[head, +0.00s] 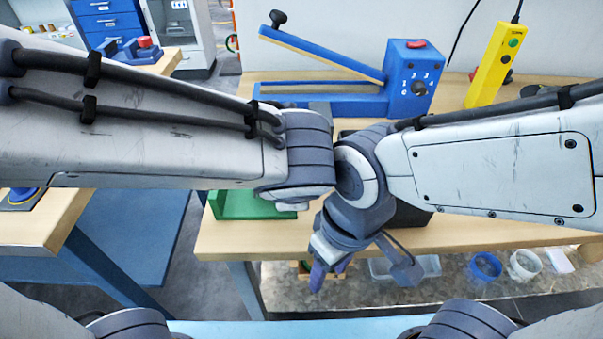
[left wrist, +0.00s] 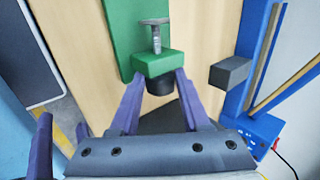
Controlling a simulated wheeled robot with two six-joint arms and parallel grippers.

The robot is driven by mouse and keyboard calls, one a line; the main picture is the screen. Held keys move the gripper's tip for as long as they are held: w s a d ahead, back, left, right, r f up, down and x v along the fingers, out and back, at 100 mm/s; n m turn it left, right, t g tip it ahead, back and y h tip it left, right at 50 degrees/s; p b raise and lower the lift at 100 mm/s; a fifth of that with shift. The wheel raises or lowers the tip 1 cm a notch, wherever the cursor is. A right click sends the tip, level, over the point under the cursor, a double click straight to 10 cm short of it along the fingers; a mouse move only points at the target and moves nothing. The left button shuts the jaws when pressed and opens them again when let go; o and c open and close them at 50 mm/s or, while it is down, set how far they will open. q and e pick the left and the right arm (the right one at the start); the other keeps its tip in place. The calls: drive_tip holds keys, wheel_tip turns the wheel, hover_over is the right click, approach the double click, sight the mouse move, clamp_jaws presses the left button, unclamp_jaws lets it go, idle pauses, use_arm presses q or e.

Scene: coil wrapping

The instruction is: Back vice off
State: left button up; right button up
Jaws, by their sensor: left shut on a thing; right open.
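The green vice (head: 245,205) stands on the bench, mostly hidden behind my left arm in the head view. In the left wrist view its green block (left wrist: 158,64) carries a grey screw (left wrist: 156,40) with a flat end, and a dark round knob (left wrist: 160,87) on the near side. My left gripper (left wrist: 157,88) has its purple fingers on either side of the knob and is shut on it. It is hidden in the head view. My right gripper (head: 330,272) is open and empty, pointing down near the bench's front edge.
A blue lever device (head: 335,100) with a dial stands at the back of the bench. A yellow button box (head: 494,65) is to its right. Below the bench front are a clear tray (head: 428,266) and a blue ring (head: 486,266). My arms cross closely over the bench middle.

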use_arm(q)
drive_tip(key=o, duration=0.8)
drive_tip(key=shift+s+d+r, duration=0.1)
drive_tip(key=shift+d+r, duration=0.1)
drive_tip(key=shift+d, duration=0.4)
drive_tip(key=g+p, duration=0.1)
drive_tip(key=p, duration=0.3)
drive_tip(key=g+p, duration=0.1)
drive_tip(key=p, duration=0.3)
drive_tip(key=r+g+p, duration=0.1)
drive_tip(key=p, duration=0.3)
drive_tip(key=shift+w+a+p, duration=0.2)
drive_tip(key=shift+w+p, duration=0.1)
drive_tip(key=shift+p, duration=0.05)
drive_tip(key=shift+f+g, duration=0.2)
drive_tip(key=shift+g, duration=0.1)
drive_tip(key=shift+f, duration=0.2)
drive_tip(key=shift+w, duration=0.1)
drive_tip(key=shift+w+r+p, duration=0.1)
drive_tip(key=shift+w+p, duration=0.35)
drive_tip(key=shift+w, duration=0.35)
